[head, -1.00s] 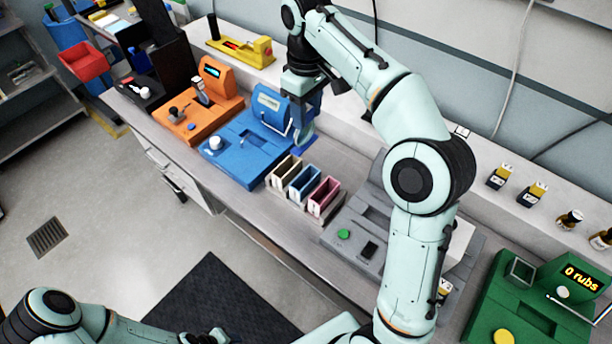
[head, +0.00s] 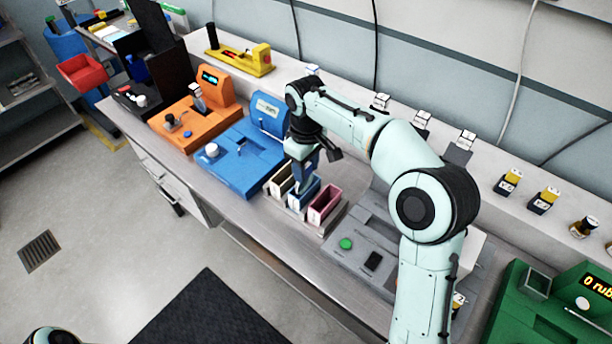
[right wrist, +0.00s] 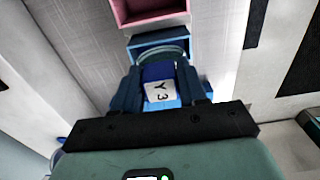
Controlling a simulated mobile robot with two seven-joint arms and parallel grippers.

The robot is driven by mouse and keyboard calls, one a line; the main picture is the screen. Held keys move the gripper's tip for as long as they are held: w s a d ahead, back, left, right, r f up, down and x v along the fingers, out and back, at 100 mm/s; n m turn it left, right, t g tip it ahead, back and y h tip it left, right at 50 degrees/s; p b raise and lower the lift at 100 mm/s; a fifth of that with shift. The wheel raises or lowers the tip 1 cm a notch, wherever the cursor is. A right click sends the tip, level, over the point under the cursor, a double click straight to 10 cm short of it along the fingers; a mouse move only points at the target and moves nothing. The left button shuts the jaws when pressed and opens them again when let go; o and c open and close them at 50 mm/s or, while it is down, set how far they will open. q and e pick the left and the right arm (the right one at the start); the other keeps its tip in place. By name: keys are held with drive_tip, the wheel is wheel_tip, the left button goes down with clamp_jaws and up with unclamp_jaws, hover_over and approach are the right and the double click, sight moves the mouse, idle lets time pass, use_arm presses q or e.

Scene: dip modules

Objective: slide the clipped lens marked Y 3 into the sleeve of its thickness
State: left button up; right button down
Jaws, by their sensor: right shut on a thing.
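My right gripper (right wrist: 163,90) is shut on a blue clip (right wrist: 158,72) with a white label (right wrist: 160,93) reading Y 3. The clip's lens shows as a dark teal rounded edge (right wrist: 168,53) at the mouth of the blue sleeve (right wrist: 152,39); I cannot tell how deep it sits. In the head view my right gripper (head: 303,178) points down over the blue sleeve (head: 300,202), the middle one of three. The beige sleeve (head: 275,191) is on its left and the pink sleeve (head: 322,207) on its right. My left gripper is out of view.
A blue machine (head: 232,162) and an orange machine (head: 182,128) stand left of the sleeves. A grey station with a green button (head: 346,244) is to the right, then a green machine (head: 520,310). Several clipped pieces (head: 509,181) stand along the back ledge.

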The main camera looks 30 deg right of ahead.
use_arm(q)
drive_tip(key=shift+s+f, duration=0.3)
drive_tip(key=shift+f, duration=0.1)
use_arm(e)
drive_tip(key=shift+f, duration=1.6)
drive_tip(key=shift+f, duration=0.1)
drive_tip(key=shift+f+b, duration=0.15)
drive_tip(key=shift+b, duration=0.15)
drive_tip(key=c, duration=0.6)
unclamp_jaws()
wheel_tip(320, 180, up, 12)
drive_tip(key=p, duration=0.3)
drive_tip(key=shift+r, duration=0.25)
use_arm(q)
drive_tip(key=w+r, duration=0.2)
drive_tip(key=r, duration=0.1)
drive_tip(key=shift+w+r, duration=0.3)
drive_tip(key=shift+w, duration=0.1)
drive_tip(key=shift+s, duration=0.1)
use_arm(e)
drive_tip(key=shift+f, duration=0.1)
